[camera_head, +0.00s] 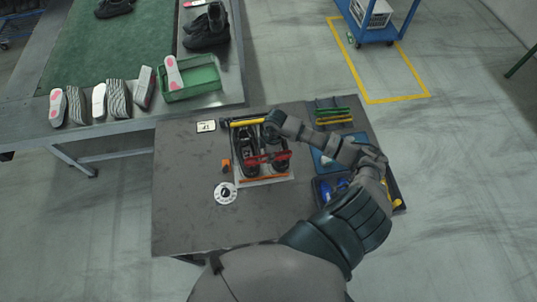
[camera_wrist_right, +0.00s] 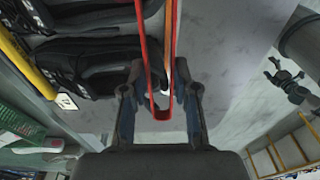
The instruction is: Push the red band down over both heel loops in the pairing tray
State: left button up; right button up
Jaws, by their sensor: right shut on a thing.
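Two black shoes sit side by side in the pairing tray (camera_head: 265,181) on the dark table; the left one (camera_head: 247,143) is the clearer in the head view. The red band (camera_head: 257,158) stretches across both shoes near their lower ends. My right gripper (camera_head: 270,143) is over the right shoe and hides part of it. In the right wrist view my right gripper (camera_wrist_right: 160,97) is shut on the red band (camera_wrist_right: 162,115), whose loop runs between its fingers. The shoes (camera_wrist_right: 85,62) lie to the left there. The heel loops are too small to tell. My left gripper is not in view.
A yellow bar (camera_head: 247,121) lies along the tray's far edge. An orange piece (camera_head: 226,166) and a round white dial (camera_head: 225,193) are left of the tray. Coloured bands (camera_head: 333,116) and a blue mat (camera_head: 325,150) are at right. The table's left front is clear.

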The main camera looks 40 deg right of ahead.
jog(key=shift+a+f+b, duration=0.15)
jog(key=shift+f+b, duration=0.4)
jog(key=shift+f, duration=0.3)
jog(key=shift+a+f+b, duration=0.1)
jog(key=shift+f+b, duration=0.45)
jog(key=shift+f, duration=0.3)
jog(key=shift+a, duration=0.1)
jog(key=shift+a, duration=0.3)
jog(key=shift+f, duration=0.25)
jog(key=shift+d+f+b, duration=0.2)
jog(key=shift+d+b, duration=0.1)
jog(key=shift+d, duration=0.05)
